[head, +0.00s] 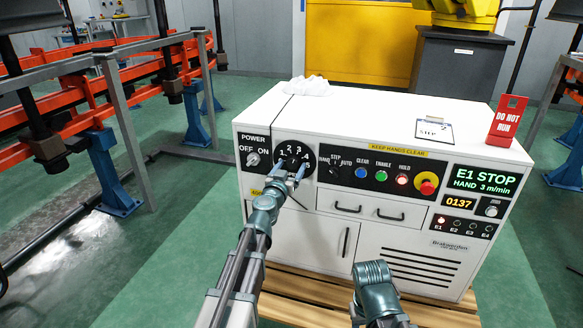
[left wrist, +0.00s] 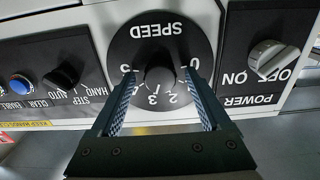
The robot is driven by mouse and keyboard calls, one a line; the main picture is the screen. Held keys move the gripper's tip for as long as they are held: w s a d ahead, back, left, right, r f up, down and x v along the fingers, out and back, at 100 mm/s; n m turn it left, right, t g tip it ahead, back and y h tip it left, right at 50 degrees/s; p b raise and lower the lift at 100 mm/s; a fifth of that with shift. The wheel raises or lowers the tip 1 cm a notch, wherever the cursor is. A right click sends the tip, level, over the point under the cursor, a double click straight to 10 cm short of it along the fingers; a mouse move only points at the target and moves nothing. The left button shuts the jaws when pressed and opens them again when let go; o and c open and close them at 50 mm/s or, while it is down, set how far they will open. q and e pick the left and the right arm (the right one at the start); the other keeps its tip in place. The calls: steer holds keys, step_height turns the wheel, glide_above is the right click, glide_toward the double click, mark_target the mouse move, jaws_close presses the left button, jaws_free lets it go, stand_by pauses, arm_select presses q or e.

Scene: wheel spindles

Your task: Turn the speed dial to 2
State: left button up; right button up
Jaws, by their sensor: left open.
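The speed dial (head: 293,154) is a round black plate with white numbers and a dark central knob, on the left of the white cabinet's front. In the left wrist view the dial (left wrist: 147,42) appears upside down, with SPEED and numbers visible; I cannot make out where the knob (left wrist: 160,80) points. My left gripper (head: 294,170) is in front of the dial. Its open fingers (left wrist: 161,77) lie on either side of the knob, with gaps visible; contact is not clear. Part of my right arm shows at the bottom of the head view, without its fingers.
The power switch (head: 253,159) is just left of the dial, and the black mode selector (head: 333,170) is to its right. Further right are coloured buttons, a red emergency stop (head: 427,187) and an E1 STOP display (head: 482,180). A red DO NOT RUN sign (head: 507,121) stands on top.

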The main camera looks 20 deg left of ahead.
arm_select(q)
jaws_close()
stand_by(0.3)
steer(key=n, duration=0.4)
steer(key=shift+n, duration=1.8)
jaws_free()
